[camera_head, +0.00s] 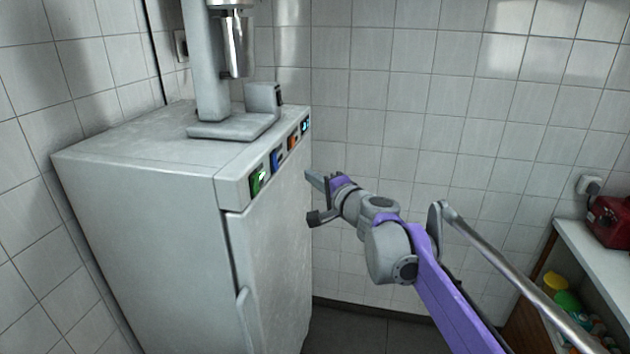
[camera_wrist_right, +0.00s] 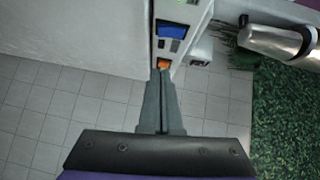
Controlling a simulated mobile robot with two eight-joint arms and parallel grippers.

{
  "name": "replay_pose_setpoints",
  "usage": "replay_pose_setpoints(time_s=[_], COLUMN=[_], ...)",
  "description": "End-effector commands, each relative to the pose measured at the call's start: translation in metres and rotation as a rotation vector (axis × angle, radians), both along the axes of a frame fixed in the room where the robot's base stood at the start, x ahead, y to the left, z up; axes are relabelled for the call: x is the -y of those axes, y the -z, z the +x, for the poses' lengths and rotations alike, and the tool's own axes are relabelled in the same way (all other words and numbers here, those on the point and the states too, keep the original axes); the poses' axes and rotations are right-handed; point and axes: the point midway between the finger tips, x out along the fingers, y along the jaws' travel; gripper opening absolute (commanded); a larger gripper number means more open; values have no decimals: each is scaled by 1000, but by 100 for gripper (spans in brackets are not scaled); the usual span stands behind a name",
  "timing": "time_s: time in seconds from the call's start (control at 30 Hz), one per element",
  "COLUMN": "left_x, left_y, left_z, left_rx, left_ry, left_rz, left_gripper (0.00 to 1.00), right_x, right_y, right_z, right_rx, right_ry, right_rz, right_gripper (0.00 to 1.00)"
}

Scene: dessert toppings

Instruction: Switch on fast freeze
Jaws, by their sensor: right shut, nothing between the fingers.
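A pale grey freezer cabinet (camera_head: 140,230) stands at the left in the head view. Its top front strip carries a lit green switch (camera_head: 258,181), a blue switch (camera_head: 277,160), an orange switch (camera_head: 293,141) and a small lit display (camera_head: 305,125). Labels are too small to read. My right gripper (camera_head: 310,177) is shut and empty, in front of the strip with its tips toward it. In the right wrist view its closed fingertips (camera_wrist_right: 161,74) lie just below the orange switch (camera_wrist_right: 165,64), with the blue switch (camera_wrist_right: 172,31) beyond. I cannot tell whether they touch. My left gripper is not in view.
A drink mixer with a metal cup (camera_head: 236,45) stands on the cabinet top. The cabinet door has a vertical handle (camera_head: 244,318). A counter with a red appliance (camera_head: 608,221) is at the far right.

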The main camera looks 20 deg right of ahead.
Motion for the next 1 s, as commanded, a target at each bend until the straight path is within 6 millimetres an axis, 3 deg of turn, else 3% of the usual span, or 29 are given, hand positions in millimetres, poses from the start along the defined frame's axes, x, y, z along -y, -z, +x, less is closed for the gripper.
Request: replay_pose_setpoints(time_s=[0.27, 0.5, 1.0], left_x=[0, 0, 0], left_y=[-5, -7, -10], left_z=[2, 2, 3], left_rx=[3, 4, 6], left_ry=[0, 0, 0], left_rz=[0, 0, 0], left_gripper=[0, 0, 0], right_x=[-12, -39, -45], right_y=[4, 8, 9], right_z=[60, 74, 78], right_rx=[1, 1, 1], right_ry=[-3, -3, -1], right_rz=[0, 0, -1], right_gripper=[0, 0, 0])
